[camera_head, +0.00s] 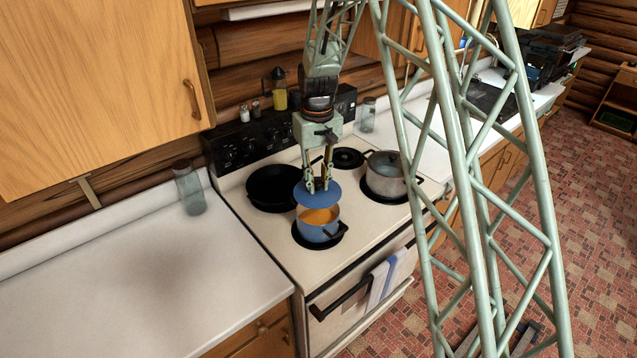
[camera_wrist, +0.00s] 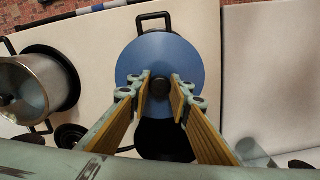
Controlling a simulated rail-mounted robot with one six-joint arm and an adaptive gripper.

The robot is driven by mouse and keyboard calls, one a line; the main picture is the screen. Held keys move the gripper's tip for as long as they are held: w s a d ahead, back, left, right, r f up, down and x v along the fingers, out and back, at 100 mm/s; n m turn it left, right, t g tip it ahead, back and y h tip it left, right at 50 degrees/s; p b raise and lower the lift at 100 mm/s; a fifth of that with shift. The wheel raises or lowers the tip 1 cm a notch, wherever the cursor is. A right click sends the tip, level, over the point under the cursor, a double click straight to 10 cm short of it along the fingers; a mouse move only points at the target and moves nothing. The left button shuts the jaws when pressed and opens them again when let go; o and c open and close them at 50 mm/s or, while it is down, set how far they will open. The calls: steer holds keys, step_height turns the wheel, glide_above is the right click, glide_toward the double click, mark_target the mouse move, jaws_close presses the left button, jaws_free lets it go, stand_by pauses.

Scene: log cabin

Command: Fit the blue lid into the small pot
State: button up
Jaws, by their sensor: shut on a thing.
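The blue lid (camera_head: 316,195) is a round disc held level a little above the small pot. In the wrist view the blue lid (camera_wrist: 182,58) fills the middle, with its dark knob between my fingers. My gripper (camera_head: 318,188) is shut on this knob; its fingers also show in the wrist view (camera_wrist: 161,86). The small pot (camera_head: 313,231) is blue with an orange inside and stands on the front left burner. Its opening shows below the lid, so the two look apart. In the wrist view the lid hides most of the pot.
A black frying pan (camera_head: 270,188) sits on the burner behind the small pot. A larger steel pot with a lid (camera_head: 386,179) stands to the right. A glass jar (camera_head: 189,190) stands on the left counter (camera_head: 130,275), which is mostly clear. A towel (camera_head: 383,281) hangs on the oven handle.

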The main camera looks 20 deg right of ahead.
mark_target(318, 182)
steer(key=shift+f, duration=0.15)
steer(key=shift+f+b, duration=1.9)
steer(key=shift+f, duration=0.8)
steer(key=shift+f+b, duration=1)
steer(key=shift+b, duration=0.05)
stand_by(1.9)
steer(key=o, duration=1)
steer(key=shift+c, duration=0.2)
steer(key=shift+r, duration=0.1)
steer(key=shift+r, duration=5.9)
